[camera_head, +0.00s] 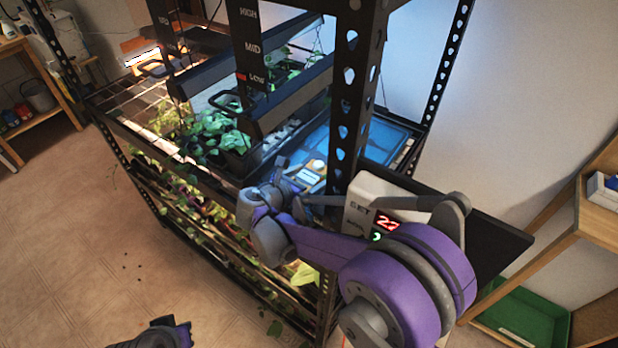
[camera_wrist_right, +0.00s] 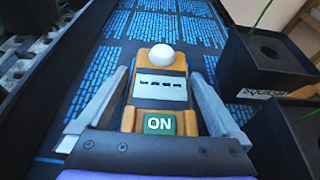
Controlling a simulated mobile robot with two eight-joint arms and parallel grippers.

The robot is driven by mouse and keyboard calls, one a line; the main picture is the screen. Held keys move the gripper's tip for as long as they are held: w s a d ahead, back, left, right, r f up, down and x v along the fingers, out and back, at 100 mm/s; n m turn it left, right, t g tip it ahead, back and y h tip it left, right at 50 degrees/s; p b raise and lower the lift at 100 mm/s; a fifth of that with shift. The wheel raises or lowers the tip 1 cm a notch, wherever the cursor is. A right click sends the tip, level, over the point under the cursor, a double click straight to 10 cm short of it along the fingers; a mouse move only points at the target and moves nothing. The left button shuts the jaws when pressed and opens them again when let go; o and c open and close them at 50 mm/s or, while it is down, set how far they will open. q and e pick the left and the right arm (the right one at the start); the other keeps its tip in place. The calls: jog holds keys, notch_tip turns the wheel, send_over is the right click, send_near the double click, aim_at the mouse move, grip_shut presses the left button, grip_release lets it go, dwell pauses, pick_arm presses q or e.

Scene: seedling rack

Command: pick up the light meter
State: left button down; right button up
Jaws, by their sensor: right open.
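The light meter (camera_wrist_right: 160,82) is an orange box with a white dome, a pale display and a green ON label. It lies on a blue, printed surface (camera_wrist_right: 75,95) in the rack. In the head view the meter (camera_head: 309,173) shows beside the black upright, partly hidden by my right gripper (camera_head: 291,178). In the wrist view my right gripper (camera_wrist_right: 158,92) is open, one finger on each side of the meter, with gaps visible between them. Part of my left arm's end (camera_head: 165,335) shows at the bottom edge of the head view; its fingers cannot be made out.
The black rack upright (camera_head: 350,100) stands close to my right arm. A white control box (camera_head: 378,205) with red digits is just beside that arm. Dark pots (camera_wrist_right: 265,62) stand right of the meter. Leafy seedlings (camera_head: 215,130) fill the shelf to the left.

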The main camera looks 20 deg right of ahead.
jog(key=shift+w+d+f, duration=0.1)
jog(key=shift+w+d, duration=0.05)
jog(key=shift+d, duration=0.05)
jog(key=shift+a, duration=0.1)
jog(key=c, duration=0.3)
grip_shut()
